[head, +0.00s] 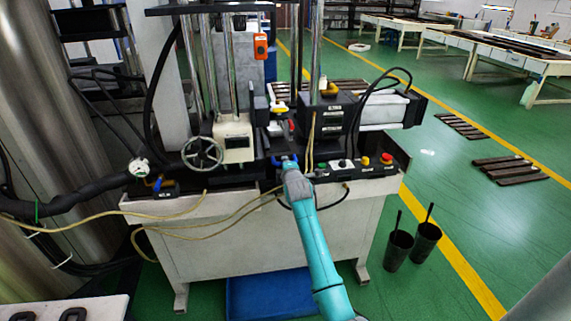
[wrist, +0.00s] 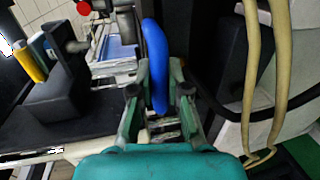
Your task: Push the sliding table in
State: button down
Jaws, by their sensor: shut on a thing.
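A blue handle (wrist: 154,48), which appears to belong to the sliding table, stands between my gripper's fingers (wrist: 155,86) in the wrist view. My gripper is shut on this handle. In the head view my gripper (head: 287,164) is at the front middle of the machine, and only a bit of the blue handle (head: 278,160) shows beside it. A metal frame with a blue panel (wrist: 117,47), probably part of the sliding table, lies behind the handle in the wrist view. Most of the table is hidden in the head view.
A handwheel (head: 202,153) and a cream block (head: 234,138) are left of my gripper. A control panel with buttons (head: 364,161) is to the right. Pale hoses (wrist: 258,75) hang close to the right of my gripper. Two dark buckets (head: 426,243) stand on the floor.

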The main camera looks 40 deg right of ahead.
jog(key=shift+r, duration=0.1)
jog(key=c, duration=1.1)
grip_release()
jog(key=shift+w+d, duration=0.1)
jog(key=shift+c, duration=0.2)
jog(key=v, duration=1.2)
